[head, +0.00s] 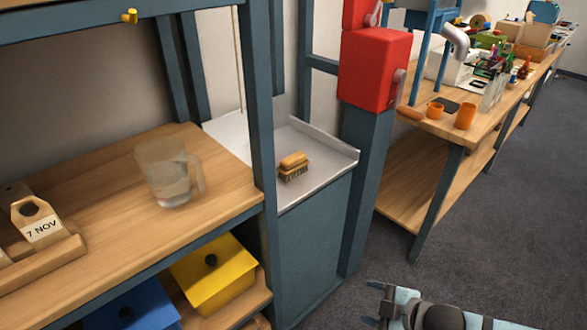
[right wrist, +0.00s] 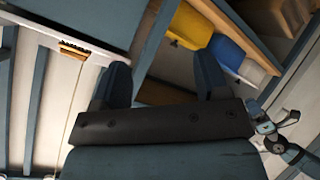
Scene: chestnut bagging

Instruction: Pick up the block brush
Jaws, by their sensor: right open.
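The block brush (head: 293,167) has a tan wooden back and dark bristles. It lies bristles down on a white metal tray (head: 325,150) in the middle of the head view. It also shows small at the upper left of the right wrist view (right wrist: 73,49). My right gripper (head: 373,303) is at the bottom edge of the head view, well apart from the brush, below and to its right. In the right wrist view its two fingers (right wrist: 163,78) stand wide apart with nothing between them.
A blue post (head: 262,100) stands just left of the brush, and a post with a red box (head: 373,70) stands right of it. A clear jug (head: 168,175) is on the wooden shelf at left. Yellow (head: 213,272) and blue bins sit below. Open floor lies at right.

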